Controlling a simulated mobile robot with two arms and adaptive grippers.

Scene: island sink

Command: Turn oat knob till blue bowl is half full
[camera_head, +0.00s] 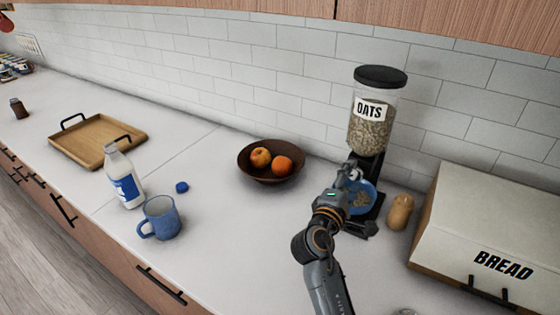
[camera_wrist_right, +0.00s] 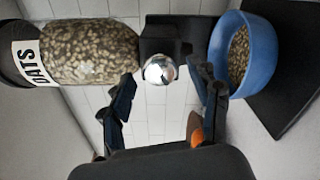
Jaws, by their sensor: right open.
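The oat dispenser (camera_head: 371,120) stands against the tiled wall, with a clear hopper of oats, a black lid and an "OATS" label. In the right wrist view the dispenser (camera_wrist_right: 90,50) lies sideways, its round silver knob (camera_wrist_right: 160,69) at the centre. My right gripper (camera_head: 352,180) is at the dispenser's front. Its open fingers (camera_wrist_right: 166,80) lie on either side of the knob, with no clear contact. The blue bowl (camera_head: 368,201) sits on the black base below the spout, partly hidden by my gripper. Oats show inside the bowl (camera_wrist_right: 245,58). My left gripper is not in view.
A brown fruit bowl (camera_head: 262,174) stands left of the dispenser. A tan shaker-like object (camera_head: 399,212) and the bread box (camera_head: 490,215) stand right. A milk bottle (camera_head: 124,178), blue mug (camera_head: 161,218) and wooden tray (camera_head: 85,149) are farther left. The counter front is mostly clear.

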